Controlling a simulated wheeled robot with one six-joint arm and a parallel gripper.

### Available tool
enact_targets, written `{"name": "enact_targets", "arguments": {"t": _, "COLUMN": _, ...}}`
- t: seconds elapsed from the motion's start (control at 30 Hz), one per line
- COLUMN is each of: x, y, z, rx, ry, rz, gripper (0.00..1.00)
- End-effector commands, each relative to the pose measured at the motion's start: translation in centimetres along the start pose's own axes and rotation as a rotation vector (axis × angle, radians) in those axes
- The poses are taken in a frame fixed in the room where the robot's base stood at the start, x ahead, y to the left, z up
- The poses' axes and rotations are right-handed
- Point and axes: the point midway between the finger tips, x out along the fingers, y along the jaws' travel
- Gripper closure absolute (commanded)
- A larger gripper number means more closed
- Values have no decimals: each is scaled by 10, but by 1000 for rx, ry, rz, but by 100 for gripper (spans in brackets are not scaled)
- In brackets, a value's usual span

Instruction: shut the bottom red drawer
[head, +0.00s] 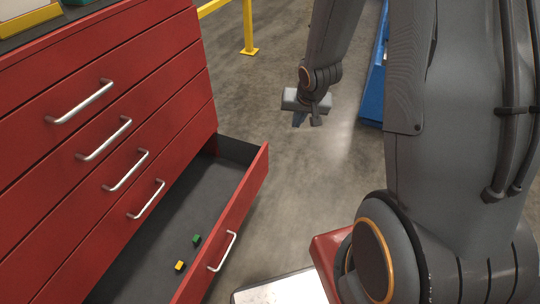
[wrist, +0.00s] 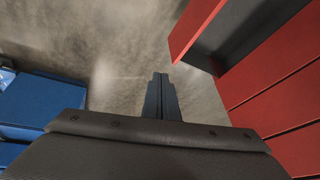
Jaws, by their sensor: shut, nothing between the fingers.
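The bottom red drawer (head: 240,204) is pulled out from the red cabinet (head: 150,75). Its dark inside shows, with a small green block (head: 196,239) and a small yellow block (head: 180,266) lying in it. A silver handle (head: 222,252) is on its front. My gripper (head: 299,120) is in the air beyond the far end of the drawer, apart from it. In the wrist view my gripper (wrist: 161,78) is shut and empty, and the open drawer (wrist: 194,28) shows at upper right.
The drawers above the open one are shut, with silver handles (head: 127,172). A blue object (head: 373,85) stands at the back right; blue also shows at left in the wrist view (wrist: 40,102). A yellow rail (head: 248,28) is behind. Bare concrete floor (head: 300,170) lies between.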

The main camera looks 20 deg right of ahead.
Motion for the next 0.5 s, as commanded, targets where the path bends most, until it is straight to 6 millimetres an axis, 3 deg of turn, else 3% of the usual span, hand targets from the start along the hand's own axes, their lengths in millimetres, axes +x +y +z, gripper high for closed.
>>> {"name": "enact_targets", "arguments": {"t": 0.03, "x": 39, "y": 4, "z": 1, "rx": 27, "ry": 12, "rz": -15, "gripper": 100}}
{"name": "enact_targets", "arguments": {"t": 0.2, "x": 127, "y": 8, "z": -4, "rx": 120, "ry": 65, "rz": -90, "gripper": 100}}
{"name": "enact_targets", "arguments": {"t": 0.33, "x": 180, "y": 9, "z": -4, "rx": 184, "ry": 92, "rz": -151, "gripper": 100}}
{"name": "enact_targets", "arguments": {"t": 0.5, "x": 222, "y": 9, "z": -1, "rx": 240, "ry": 109, "rz": -209, "gripper": 100}}
